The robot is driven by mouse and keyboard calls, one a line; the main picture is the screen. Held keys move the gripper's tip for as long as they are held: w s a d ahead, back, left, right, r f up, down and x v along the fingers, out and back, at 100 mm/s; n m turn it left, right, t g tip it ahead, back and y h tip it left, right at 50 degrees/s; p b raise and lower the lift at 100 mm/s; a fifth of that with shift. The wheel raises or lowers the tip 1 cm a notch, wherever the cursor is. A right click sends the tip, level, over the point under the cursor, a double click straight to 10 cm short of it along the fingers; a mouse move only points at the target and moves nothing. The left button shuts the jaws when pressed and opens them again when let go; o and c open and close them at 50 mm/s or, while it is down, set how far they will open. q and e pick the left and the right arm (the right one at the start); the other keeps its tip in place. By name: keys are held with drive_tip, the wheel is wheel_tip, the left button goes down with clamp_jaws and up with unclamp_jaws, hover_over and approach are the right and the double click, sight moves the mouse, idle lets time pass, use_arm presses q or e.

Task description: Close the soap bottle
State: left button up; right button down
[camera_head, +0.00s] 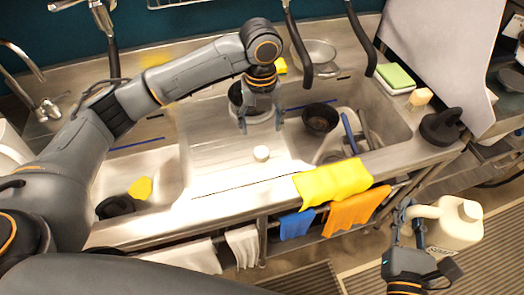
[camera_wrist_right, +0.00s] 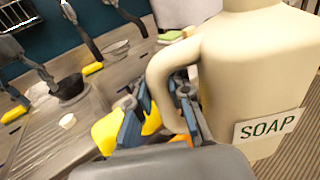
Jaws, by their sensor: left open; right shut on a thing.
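A cream soap bottle (camera_head: 457,226) with a SOAP label is at the lower right of the head view, in front of the sink counter. It fills the right side of the right wrist view (camera_wrist_right: 255,70). My right gripper (camera_head: 408,212) is shut on the bottle's handle, and the bottle hangs roughly upright. The top of the bottle is out of the wrist view. A small white round cap (camera_head: 261,153) lies on the steel counter between the basins. My left gripper (camera_head: 258,125) is open above the counter, just behind the cap and apart from it.
A dark pan (camera_head: 320,119) and other dishes sit in the right basin. Yellow (camera_head: 333,182), blue (camera_head: 296,224) and orange (camera_head: 357,210) cloths hang at the front edge. A black plunger-like object (camera_head: 441,127) stands at the right end. The counter around the cap is clear.

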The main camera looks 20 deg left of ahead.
sight(261, 151)
use_arm(q)
wheel_tip(261, 151, down, 4)
drive_tip(key=shift+p, duration=0.5)
use_arm(e)
drive_tip(key=shift+r, duration=0.75)
use_arm(q)
drive_tip(key=shift+s+f, duration=0.15)
drive_tip(key=shift+f, duration=0.3)
use_arm(e)
drive_tip(key=shift+s+r, duration=0.1)
use_arm(q)
drive_tip(key=shift+f, duration=0.1)
drive_tip(key=shift+f+p, duration=0.4)
drive_tip(key=shift+f, duration=0.05)
use_arm(e)
drive_tip(key=shift+r, duration=0.35)
use_arm(q)
drive_tip(key=f, duration=0.1)
drive_tip(key=f+p, duration=0.1)
drive_tip(key=f, duration=0.1)
drive_tip(key=shift+w+f, duration=0.2)
drive_tip(key=shift+w, duration=0.05)
use_arm(e)
drive_tip(key=shift+r, duration=0.6)
use_arm(q)
drive_tip(key=shift+f, duration=0.45)
